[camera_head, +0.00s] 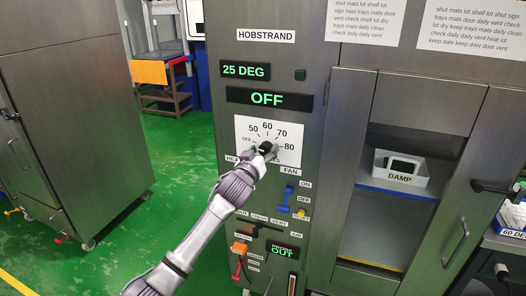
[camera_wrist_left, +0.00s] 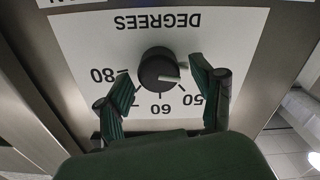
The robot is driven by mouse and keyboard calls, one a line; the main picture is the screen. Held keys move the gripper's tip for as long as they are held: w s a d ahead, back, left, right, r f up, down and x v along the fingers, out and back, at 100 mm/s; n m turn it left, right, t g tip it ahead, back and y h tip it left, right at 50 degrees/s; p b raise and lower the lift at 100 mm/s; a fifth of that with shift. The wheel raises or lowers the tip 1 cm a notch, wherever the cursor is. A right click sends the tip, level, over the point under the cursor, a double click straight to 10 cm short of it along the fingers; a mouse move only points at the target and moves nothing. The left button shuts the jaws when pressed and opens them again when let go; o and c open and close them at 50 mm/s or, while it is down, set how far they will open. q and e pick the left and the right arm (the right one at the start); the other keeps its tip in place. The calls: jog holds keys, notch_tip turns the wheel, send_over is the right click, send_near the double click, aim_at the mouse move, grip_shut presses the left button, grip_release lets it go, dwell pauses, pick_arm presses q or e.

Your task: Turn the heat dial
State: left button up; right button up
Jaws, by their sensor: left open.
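The heat dial is a round black knob on a white scale plate (camera_head: 286,128) marked 50, 60, 70, 80 on the steel control panel. In the left wrist view the knob (camera_wrist_left: 158,68) is seen upside down, with a pale pointer mark towards the right, past the 50. My left gripper (camera_head: 267,150) is at the dial in the head view. In the wrist view its two green-padded fingers (camera_wrist_left: 163,76) are open, one on each side of the knob, with gaps visible. The OFF mark is hidden there. My right gripper is not in view.
A display above reads 25 DEG (camera_head: 245,70); another reads OFF (camera_head: 268,98). A blue fan switch (camera_head: 285,200) and a yellow reset button (camera_head: 300,213) sit below the dial. To the right, an open compartment holds a white tray labelled DAMP (camera_head: 400,179).

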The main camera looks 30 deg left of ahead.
pick_arm(q)
jog(key=c, duration=1.1)
jog(key=shift+c, duration=0.2)
